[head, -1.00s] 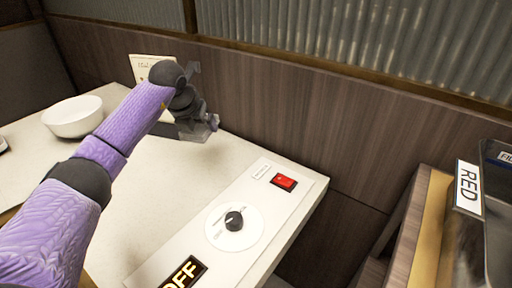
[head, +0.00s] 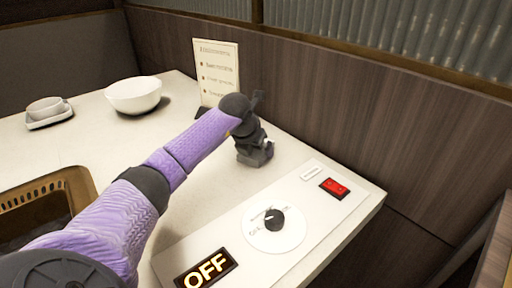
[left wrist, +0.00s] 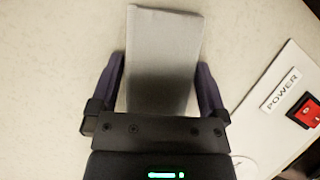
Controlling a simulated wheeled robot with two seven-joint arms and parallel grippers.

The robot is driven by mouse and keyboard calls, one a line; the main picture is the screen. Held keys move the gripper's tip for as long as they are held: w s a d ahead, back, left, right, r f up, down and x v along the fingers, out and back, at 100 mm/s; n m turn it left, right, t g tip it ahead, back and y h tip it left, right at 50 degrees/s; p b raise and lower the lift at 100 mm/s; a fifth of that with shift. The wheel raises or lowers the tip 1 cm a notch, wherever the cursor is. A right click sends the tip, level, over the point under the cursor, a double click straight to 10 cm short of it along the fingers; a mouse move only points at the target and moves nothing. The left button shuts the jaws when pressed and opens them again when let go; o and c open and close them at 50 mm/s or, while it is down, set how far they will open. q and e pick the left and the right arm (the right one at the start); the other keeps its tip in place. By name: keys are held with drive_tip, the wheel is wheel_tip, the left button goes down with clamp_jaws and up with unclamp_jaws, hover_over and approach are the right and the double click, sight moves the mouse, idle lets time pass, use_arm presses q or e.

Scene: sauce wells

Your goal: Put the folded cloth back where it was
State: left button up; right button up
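The folded cloth (left wrist: 163,60) is a grey, flat rectangle in the left wrist view. It lies on the pale counter, and its near end is hidden under my gripper's body. My left gripper (left wrist: 161,70) is open, with one finger on each long side of the cloth. The far end of the cloth sticks out past the fingertips. Whether the fingers touch it is hard to tell. In the head view my left gripper (head: 254,158) points down at the counter, in front of the menu card, and the cloth cannot be made out there. My right gripper is not in view.
A control panel with a dial (head: 274,219), a red power switch (head: 335,187) and an OFF display (head: 207,270) lies right of the gripper. A menu card (head: 217,72) stands behind. A white bowl (head: 133,95), stacked small dishes (head: 48,111) and a sunken basin (head: 48,197) are left.

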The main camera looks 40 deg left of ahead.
use_arm(q)
drive_tip(key=shift+r, duration=0.15)
drive_tip(key=p+v, duration=0.5)
drive_tip(key=v, duration=0.7)
drive_tip(key=shift+p, duration=0.35)
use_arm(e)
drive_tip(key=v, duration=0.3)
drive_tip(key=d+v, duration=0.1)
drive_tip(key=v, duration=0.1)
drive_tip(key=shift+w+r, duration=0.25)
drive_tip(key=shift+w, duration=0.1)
use_arm(q)
drive_tip(key=shift+w, duration=0.1)
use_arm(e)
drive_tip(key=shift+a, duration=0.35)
